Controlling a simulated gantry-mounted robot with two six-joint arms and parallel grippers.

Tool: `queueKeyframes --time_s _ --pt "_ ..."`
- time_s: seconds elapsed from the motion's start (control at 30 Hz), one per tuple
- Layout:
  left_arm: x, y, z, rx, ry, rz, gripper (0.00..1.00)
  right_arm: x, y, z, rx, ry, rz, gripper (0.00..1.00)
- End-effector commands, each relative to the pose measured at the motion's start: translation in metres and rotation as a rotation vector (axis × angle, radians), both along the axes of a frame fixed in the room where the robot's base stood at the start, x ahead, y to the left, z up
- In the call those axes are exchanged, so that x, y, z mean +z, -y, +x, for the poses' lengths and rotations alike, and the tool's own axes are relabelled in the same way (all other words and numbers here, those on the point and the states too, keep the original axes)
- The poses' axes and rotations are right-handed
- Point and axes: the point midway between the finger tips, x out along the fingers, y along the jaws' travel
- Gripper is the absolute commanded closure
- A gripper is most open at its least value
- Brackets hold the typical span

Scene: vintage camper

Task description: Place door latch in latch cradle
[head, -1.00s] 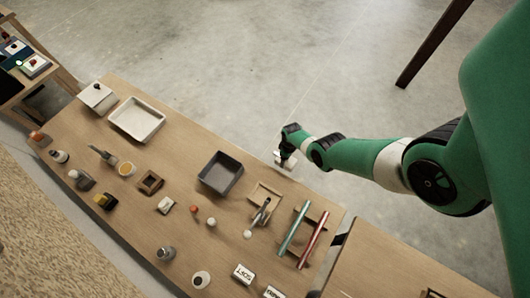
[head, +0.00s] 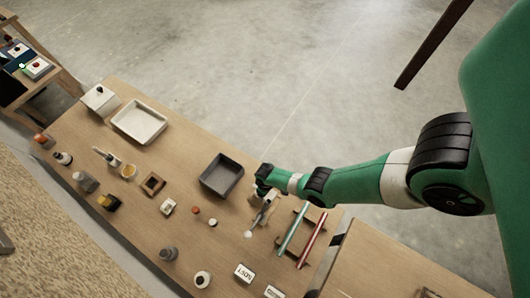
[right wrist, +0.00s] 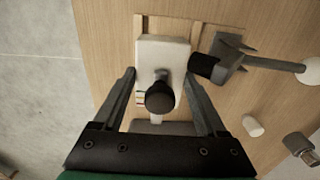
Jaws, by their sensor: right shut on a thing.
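My right gripper (head: 260,188) is above the wooden frame, between the dark tray and the colored rods. In the right wrist view its fingers (right wrist: 160,76) are shut on a white block with a black knob (right wrist: 174,50), which I take to be the door latch. The knob faces the camera. A shallow wooden frame (right wrist: 195,32), apparently the latch cradle, shows behind and beside the block. The block overlaps it; whether they touch is unclear. In the head view my gripper hides most of the frame. My left gripper is not in view.
A grey lever with a white ball end (right wrist: 306,71) lies close beside the block. A dark tray (head: 221,175) is to the left; green (head: 293,232) and red (head: 312,240) rods are to the right. A white tray (head: 139,122) and several small items occupy the table's left part.

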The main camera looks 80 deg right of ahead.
Motion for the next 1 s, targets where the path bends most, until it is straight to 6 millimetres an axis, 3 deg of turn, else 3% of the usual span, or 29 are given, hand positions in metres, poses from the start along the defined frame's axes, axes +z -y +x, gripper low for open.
queueKeyframes --time_s 0.07,0.1,0.23,0.63,0.67,0.8,1.0 --pt "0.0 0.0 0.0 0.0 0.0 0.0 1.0 0.0 -0.008 0.003 0.006 0.001 0.0 1.0" --pt "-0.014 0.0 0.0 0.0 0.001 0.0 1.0 -0.015 -0.007 0.002 0.001 0.0 0.0 1.0" --pt "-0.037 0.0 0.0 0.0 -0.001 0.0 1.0 -0.037 -0.006 0.002 0.001 0.001 0.0 1.0" --pt "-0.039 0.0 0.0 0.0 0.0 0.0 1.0 -0.039 -0.006 0.002 0.002 0.001 0.0 1.0" --pt "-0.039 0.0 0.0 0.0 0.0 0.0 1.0 -0.039 -0.006 0.002 0.002 0.0 0.0 0.24" --pt "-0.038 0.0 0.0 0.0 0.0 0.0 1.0 -0.038 -0.006 0.002 0.002 0.0 0.0 0.0" --pt "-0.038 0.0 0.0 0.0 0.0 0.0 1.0 -0.038 -0.006 0.002 0.002 0.0 0.0 0.0"
